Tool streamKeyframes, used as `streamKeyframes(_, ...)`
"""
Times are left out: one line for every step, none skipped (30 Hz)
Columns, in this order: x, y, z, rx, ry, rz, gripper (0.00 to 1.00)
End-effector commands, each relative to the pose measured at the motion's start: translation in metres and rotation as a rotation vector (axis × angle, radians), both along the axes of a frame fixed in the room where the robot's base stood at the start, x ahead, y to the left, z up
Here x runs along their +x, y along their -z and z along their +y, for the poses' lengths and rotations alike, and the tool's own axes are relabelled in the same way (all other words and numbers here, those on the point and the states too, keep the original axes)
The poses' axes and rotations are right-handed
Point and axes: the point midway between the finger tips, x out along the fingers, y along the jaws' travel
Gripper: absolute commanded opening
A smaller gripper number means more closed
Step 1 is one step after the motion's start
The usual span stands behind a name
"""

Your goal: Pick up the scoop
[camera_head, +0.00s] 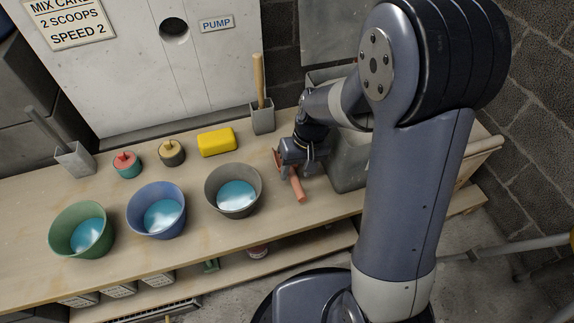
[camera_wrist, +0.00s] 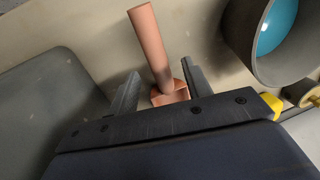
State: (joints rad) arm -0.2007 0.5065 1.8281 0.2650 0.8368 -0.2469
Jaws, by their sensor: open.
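The scoop is copper-orange, with a round handle and a small boxy head. It lies on the bench between the grey bucket and a grey bin; its handle (camera_head: 298,189) points toward the bench's front edge. My gripper (camera_head: 290,165) is low over the scoop's head end and hides part of it. In the wrist view, the handle (camera_wrist: 151,42) extends up and away, and the boxy head (camera_wrist: 171,94) is between the two open fingers (camera_wrist: 161,72). I cannot tell whether either finger touches it.
The grey bucket (camera_head: 220,180) of blue liquid is close left of my gripper; blue (camera_head: 150,219) and green (camera_head: 80,247) buckets are farther left. A grey bin (camera_head: 348,160) stands close right.

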Motion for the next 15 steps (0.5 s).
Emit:
streamKeyframes(-0.001,0.012,0.002,0.0,-0.001,0.005,0.47)
streamKeyframes(-0.001,0.017,0.002,-0.001,-0.001,0.005,0.47)
streamKeyframes(-0.002,0.023,0.003,-0.001,-0.001,0.005,0.47)
streamKeyframes(-0.002,0.026,0.004,-0.001,-0.002,0.005,0.47)
streamKeyframes(-0.002,0.029,0.005,-0.001,-0.002,0.004,0.47)
streamKeyframes(-0.002,0.033,0.005,-0.001,-0.002,0.003,0.47)
streamKeyframes(-0.002,0.034,0.006,-0.001,-0.002,0.003,0.47)
streamKeyframes(-0.002,0.036,0.006,-0.001,-0.002,0.003,0.47)
streamKeyframes(-0.002,0.037,0.006,-0.001,-0.002,0.003,0.47)
streamKeyframes(-0.002,0.037,0.006,0.0,-0.001,0.002,0.47)
streamKeyframes(-0.002,0.036,0.006,0.0,-0.001,0.002,0.47)
streamKeyframes(-0.002,0.036,0.006,0.0,-0.001,0.002,0.47)
streamKeyframes(-0.002,0.036,0.006,0.0,-0.001,0.001,0.47)
streamKeyframes(-0.002,0.036,0.007,0.0,-0.001,0.001,0.47)
streamKeyframes(-0.002,0.036,0.007,0.0,-0.001,0.001,0.47)
